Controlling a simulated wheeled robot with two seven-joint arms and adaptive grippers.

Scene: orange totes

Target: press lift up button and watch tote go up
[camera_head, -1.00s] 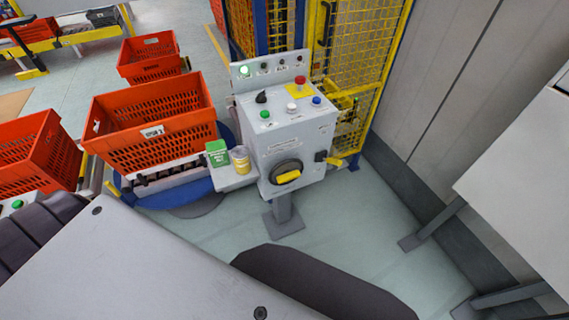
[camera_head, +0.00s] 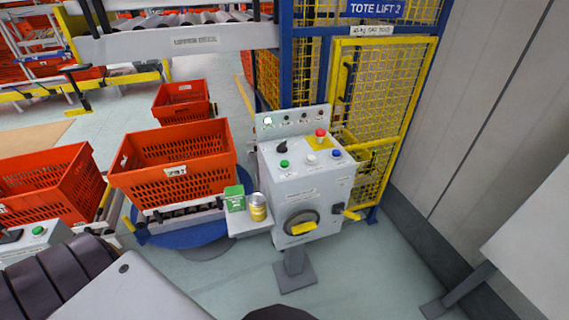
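The grey control box (camera_head: 305,185) stands on a post in the middle. Its sloped top carries a green button (camera_head: 284,163), a white button (camera_head: 311,159), a blue button (camera_head: 336,153), a red emergency knob (camera_head: 320,133) on a yellow plate and a black selector (camera_head: 281,147). An orange tote (camera_head: 175,172) sits on rollers left of the box. The lift cage (camera_head: 372,95) behind it bears a "TOTE LIFT 2" sign (camera_head: 376,9). Neither of my grippers is in view; parts of my own body fill the bottom edge.
A small side shelf holds a green box (camera_head: 234,199) and a yellow can (camera_head: 258,208). More orange totes stand at left (camera_head: 45,188) and behind (camera_head: 181,102). A grey wall (camera_head: 460,110) bounds the right. The floor (camera_head: 350,270) right of the post is clear.

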